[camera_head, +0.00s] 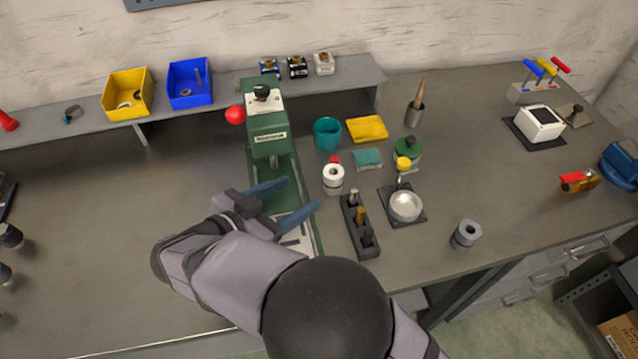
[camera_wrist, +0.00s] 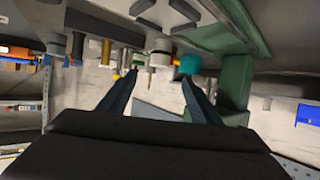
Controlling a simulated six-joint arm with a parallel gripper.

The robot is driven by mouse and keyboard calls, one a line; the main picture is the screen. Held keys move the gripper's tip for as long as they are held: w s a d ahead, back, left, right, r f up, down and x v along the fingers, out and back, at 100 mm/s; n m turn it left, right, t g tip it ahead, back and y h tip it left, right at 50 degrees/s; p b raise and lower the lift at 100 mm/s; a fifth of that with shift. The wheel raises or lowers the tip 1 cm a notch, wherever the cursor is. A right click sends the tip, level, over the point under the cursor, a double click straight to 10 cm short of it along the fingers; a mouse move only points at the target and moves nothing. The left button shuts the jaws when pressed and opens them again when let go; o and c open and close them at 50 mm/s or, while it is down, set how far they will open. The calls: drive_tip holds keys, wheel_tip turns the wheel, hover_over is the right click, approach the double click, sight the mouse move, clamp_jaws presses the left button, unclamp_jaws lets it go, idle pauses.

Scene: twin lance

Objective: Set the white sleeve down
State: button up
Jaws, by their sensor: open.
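The white sleeve (camera_head: 333,173) stands upright on the bench, with its round hole facing up, between the green press and the dark peg block. My gripper (camera_head: 302,192) is open and empty over the press base, with its two blue fingers pointing toward the sleeve. The sleeve is just beyond the fingertips and appears apart from them. In the wrist view, which is upside down, a white cylinder that looks like the sleeve (camera_wrist: 158,44) shows beyond the gap of my gripper (camera_wrist: 158,80).
The green press (camera_head: 268,135) with a red knob stands left of the sleeve.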

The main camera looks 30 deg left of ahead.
approach(328, 176)
drive_tip(key=shift+d+b+x, duration=0.2)
drive_tip(key=shift+b+x, duration=0.1)
drive_tip(key=shift+x, duration=1.35)
drive_tip(key=shift+p+x, duration=0.65)
drive_tip(key=shift+x, duration=2.45)
drive_tip(key=shift+a, duration=0.15)
drive_tip(key=c, duration=1.3)
drive_tip(key=shift+r, duration=0.15)
wheel_tip(328, 176, up, 28)
drive_tip(key=shift+f, duration=0.1)
